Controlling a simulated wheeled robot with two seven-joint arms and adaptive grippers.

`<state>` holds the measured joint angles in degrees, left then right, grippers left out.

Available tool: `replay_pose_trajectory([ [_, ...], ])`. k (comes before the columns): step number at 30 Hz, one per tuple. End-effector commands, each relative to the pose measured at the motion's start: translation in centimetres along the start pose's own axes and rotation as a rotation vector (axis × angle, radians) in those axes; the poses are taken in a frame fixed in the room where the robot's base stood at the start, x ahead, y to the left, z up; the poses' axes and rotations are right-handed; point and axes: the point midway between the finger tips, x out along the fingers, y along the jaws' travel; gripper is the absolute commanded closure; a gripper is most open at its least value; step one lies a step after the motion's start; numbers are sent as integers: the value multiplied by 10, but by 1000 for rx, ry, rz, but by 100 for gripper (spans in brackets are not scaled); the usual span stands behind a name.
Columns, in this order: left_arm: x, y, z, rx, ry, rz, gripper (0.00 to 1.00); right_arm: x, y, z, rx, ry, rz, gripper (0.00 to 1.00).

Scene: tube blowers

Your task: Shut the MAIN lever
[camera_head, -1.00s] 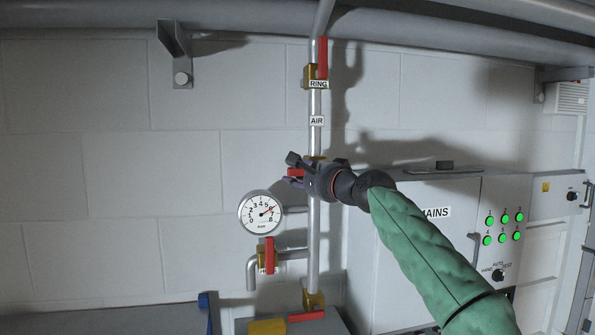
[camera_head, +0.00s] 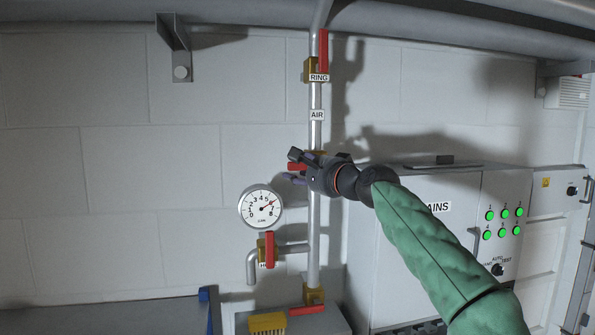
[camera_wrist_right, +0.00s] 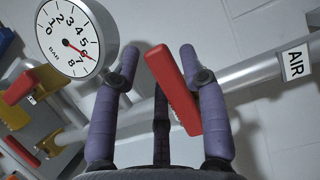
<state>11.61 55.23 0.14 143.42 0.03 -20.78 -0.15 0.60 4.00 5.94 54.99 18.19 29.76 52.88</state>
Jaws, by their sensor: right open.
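A red lever (camera_wrist_right: 172,90) sits on a valve on the vertical air pipe, below the AIR label (camera_head: 317,115). Its own label is hidden. In the right wrist view the lever lies across the grey pipe (camera_wrist_right: 246,74). My right gripper (camera_head: 292,167) is open, with its purple fingers on either side of the red lever. Gaps show between the lever and the fingers in the wrist view. In the head view only a short red end of the lever (camera_head: 297,167) shows between the fingers. My left gripper is not in view.
A pressure gauge (camera_head: 261,207) hangs left of the pipe, with another red lever (camera_head: 270,250) below it. The RING valve lever (camera_head: 323,52) is above, along the pipe. A low red lever (camera_head: 306,310) is at the pipe's foot. A MAINS cabinet (camera_head: 405,265) stands right.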

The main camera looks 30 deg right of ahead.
Motion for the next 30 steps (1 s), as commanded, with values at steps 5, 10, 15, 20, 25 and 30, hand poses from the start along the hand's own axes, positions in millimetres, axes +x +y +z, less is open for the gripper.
replay_pose_trajectory([
  [5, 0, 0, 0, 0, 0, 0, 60, -23, 0, 0, 0, 1, 0, 57],
  [10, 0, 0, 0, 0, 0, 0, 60, -50, 0, -1, 0, 2, 0, 57],
  [15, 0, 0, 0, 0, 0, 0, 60, -77, 1, -1, 0, 1, 2, 57],
  [20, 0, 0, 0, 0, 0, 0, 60, -98, 2, -1, 0, 2, 2, 57],
  [25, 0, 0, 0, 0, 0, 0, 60, -108, 2, -1, -1, 0, 4, 57],
  [30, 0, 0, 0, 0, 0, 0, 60, -110, 3, -1, -1, 0, 4, 57],
])
